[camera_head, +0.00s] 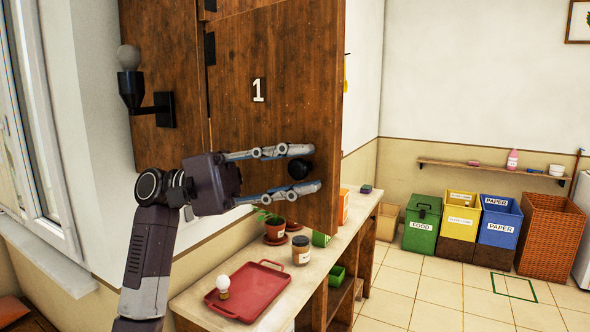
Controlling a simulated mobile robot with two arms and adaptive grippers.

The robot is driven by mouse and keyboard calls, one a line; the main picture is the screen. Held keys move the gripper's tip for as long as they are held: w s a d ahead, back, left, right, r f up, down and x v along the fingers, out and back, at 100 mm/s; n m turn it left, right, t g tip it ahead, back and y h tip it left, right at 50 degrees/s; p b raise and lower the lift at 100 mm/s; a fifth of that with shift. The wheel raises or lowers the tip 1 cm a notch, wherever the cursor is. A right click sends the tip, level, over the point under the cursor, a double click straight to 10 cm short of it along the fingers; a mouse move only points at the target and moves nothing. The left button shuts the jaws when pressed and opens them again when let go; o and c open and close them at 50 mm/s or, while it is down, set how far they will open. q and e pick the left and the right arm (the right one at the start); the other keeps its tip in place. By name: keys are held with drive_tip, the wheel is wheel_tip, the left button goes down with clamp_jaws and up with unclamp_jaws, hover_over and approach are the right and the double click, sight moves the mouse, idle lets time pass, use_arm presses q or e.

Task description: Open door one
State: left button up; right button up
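Door one (270,85) is a dark brown wooden panel with a white "1" on it. Hinges (210,48) show along its left edge. Its round black knob (299,168) sits low near the right edge. My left gripper (316,168) reaches in from the left with its fingers spread, one above and one below the knob. The knob lies between the fingertips, with a gap visible on the lower side; firm contact is not visible. My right gripper is not in view.
A shelf top (345,235) below the door holds a red tray (250,292), a bulb (223,284), a jar (301,250) and a potted plant (274,229). A wall lamp (131,85) is at left. Bins (422,222) stand far right, with open tiled floor before them.

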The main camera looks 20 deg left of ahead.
use_arm(q)
drive_tip(key=shift+o, duration=1.1)
drive_tip(key=shift+a, duration=0.2)
drive_tip(key=v, duration=1.1)
drive_tip(key=shift+a, duration=0.3)
drive_tip(key=shift+s, duration=0.15)
